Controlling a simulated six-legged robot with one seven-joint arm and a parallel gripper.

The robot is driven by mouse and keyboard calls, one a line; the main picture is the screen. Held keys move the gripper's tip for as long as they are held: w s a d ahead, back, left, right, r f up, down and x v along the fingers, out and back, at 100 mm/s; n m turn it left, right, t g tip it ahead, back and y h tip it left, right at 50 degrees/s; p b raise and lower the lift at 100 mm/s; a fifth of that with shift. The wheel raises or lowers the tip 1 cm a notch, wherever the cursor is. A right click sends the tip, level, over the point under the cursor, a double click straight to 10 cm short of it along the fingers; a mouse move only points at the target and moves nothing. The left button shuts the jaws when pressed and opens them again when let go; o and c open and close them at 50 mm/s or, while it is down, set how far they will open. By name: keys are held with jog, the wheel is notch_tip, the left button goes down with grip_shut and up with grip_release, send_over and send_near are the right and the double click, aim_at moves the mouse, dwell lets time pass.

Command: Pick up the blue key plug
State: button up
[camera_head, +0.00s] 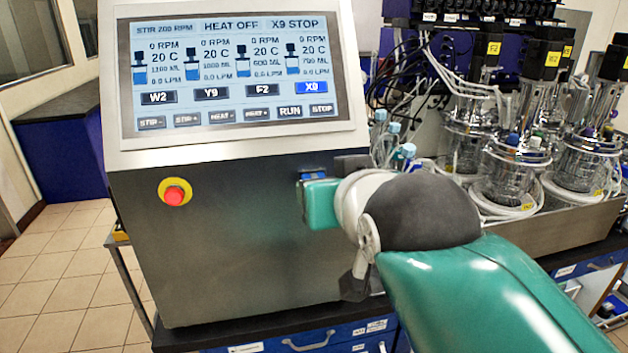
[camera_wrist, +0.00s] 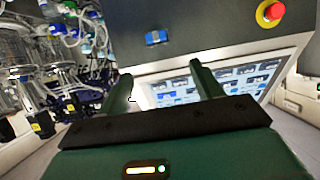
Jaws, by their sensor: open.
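The blue key plug (camera_wrist: 157,37) sits on the dark front panel of the console in the wrist view, ahead of the gap between my fingers and apart from them. In the head view a small blue patch of it (camera_head: 313,175) shows just above the green end of my arm, which hides part of that area. My gripper (camera_wrist: 160,70) is open and empty, with its two green fingers spread apart. In the head view my arm hides most of the fingers.
The console carries a lit touchscreen (camera_head: 243,72) and a red stop button (camera_head: 174,194) left of my gripper. Glass bioreactor vessels (camera_head: 512,170) with tubes and cables stand at the right. Small blue-capped bottles (camera_head: 392,140) stand behind my wrist.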

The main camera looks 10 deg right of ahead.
send_near(314, 176)
jog(key=x, duration=0.2)
jog(key=shift+f+x, duration=0.15)
jog(key=shift+x, duration=1.25)
jog(key=shift+f+x, duration=0.2)
jog(key=shift+x, duration=1.2)
jog(key=shift+s, duration=0.15)
jog(key=c, duration=1.3)
jog(key=shift+s+r, duration=0.1)
jog(key=shift+r, duration=0.05)
jog(key=shift+s+r, duration=0.4)
jog(key=shift+r, duration=0.1)
notch_tip(314, 176, up, 6)
jog(key=shift+s+f, duration=0.1)
jog(key=shift+s, duration=12.45)
